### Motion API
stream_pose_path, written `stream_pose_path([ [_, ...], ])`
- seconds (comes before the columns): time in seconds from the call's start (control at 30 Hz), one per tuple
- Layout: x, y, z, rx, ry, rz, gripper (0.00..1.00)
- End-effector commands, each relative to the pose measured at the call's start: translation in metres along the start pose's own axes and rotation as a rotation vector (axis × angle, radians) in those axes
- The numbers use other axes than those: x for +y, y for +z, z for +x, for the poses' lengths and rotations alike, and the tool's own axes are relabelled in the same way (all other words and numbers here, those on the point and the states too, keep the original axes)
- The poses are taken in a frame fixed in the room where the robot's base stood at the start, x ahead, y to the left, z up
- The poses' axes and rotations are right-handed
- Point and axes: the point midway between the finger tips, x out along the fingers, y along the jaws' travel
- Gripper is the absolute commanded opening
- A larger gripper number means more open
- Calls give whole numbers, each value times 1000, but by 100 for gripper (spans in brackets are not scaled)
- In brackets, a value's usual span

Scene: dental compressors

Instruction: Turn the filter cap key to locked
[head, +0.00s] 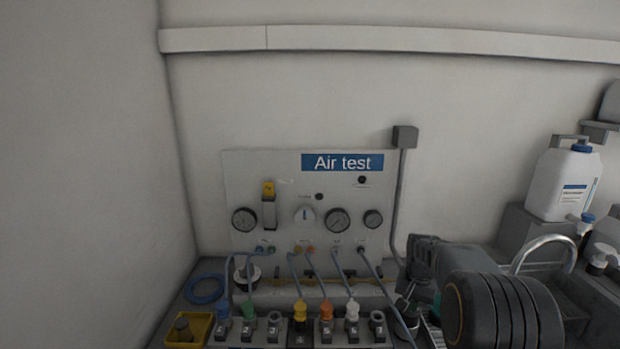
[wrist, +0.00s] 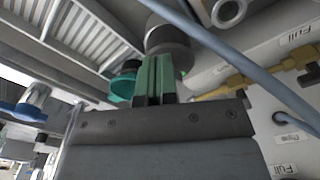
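My gripper (wrist: 160,62) shows in the wrist view as two green fingers standing close together above a grey housing. Their tips are at or just in front of a dark grey round part (wrist: 168,34) with a paler top. I cannot tell whether they touch it, or whether this part is the filter cap. No key can be made out, and anything between the fingers is hidden. A teal round cap (wrist: 125,82) is just left of the fingers. In the head view my arm covers the area right of the test panel (head: 290,170), and the fingertips cannot be made out there.
A blue-grey hose (wrist: 225,65) crosses close to the right of the fingers, near brass fittings (wrist: 225,92). In the head view, hoses run from the panel to coloured numbered connectors (head: 300,310). A white jug (head: 563,180) stands at right. A yellow tray (head: 187,330) is at lower left.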

Motion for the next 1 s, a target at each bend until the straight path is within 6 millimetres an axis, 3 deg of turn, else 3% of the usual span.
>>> stream_pose_path([
  [0.03, 1, 5, 12, -28, 8, 0, 0],
  [1.0, -6, 5, 12, -27, 7, -2, 0],
])
